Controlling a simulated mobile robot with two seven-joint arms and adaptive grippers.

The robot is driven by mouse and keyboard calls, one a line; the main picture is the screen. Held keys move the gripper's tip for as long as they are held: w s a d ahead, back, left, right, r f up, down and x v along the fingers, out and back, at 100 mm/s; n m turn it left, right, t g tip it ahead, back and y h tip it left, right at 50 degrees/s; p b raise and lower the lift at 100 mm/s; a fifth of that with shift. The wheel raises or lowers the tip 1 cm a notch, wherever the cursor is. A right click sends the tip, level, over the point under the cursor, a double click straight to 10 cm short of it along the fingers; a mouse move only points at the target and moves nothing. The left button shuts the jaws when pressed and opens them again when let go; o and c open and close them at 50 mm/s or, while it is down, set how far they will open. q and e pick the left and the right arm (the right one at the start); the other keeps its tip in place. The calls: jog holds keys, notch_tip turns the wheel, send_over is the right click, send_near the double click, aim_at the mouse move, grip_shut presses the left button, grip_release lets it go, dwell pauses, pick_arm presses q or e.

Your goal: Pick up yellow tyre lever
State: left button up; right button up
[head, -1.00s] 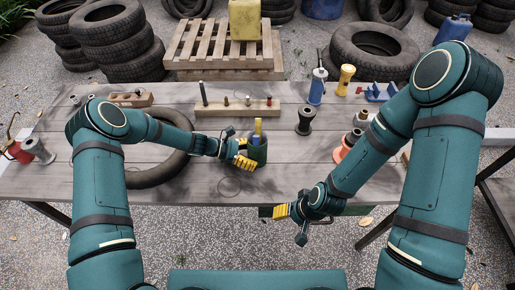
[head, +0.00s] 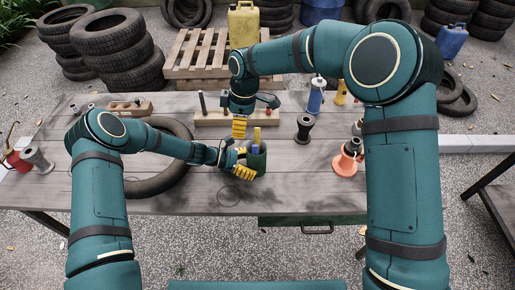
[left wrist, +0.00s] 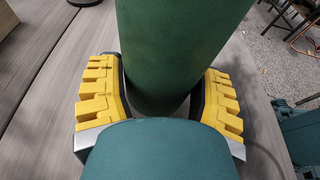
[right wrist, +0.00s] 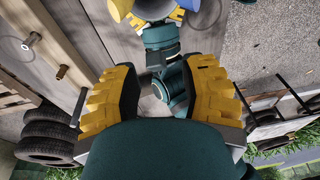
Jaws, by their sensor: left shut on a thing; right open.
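The yellow tyre lever (head: 257,136) stands upright in a dark green cup (head: 259,166), beside a blue lever (head: 255,149). Its lower part is hidden in the cup. My left gripper (head: 243,163) is shut on the cup from the left side; in the left wrist view the green cup wall (left wrist: 178,50) fills the space between the yellow fingers. My right gripper (head: 239,128) is open and empty, fingers pointing down, just left of the yellow lever's top and apart from it. In the right wrist view nothing is between its fingers (right wrist: 160,95).
A wooden block with pegs (head: 212,118) lies behind the cup, partly hidden by my right arm. A tyre (head: 160,180) lies left of the cup under my left arm. A dark spool (head: 304,128) and an orange-based item (head: 346,163) stand to the right. The front table boards are clear.

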aim_at(258, 133)
jog(key=w+d+r+h, duration=0.2)
jog(key=w+d+r, duration=0.1)
jog(key=d+r, duration=0.15)
jog(key=shift+n, duration=0.4)
jog(key=f, duration=0.7)
jog(key=shift+s+d, duration=0.15)
jog(key=shift+s, duration=0.05)
jog(key=shift+s+d+f, duration=0.1)
jog(key=shift+s+f, duration=0.1)
jog(key=shift+f, duration=0.7)
jog(key=shift+s+d+f, duration=0.15)
jog(key=shift+s+f, duration=0.05)
jog(key=shift+f, duration=0.65)
jog(key=shift+s+d+f, duration=0.1)
jog(key=shift+s+f, duration=0.1)
jog(key=shift+f, duration=0.7)
grip_shut()
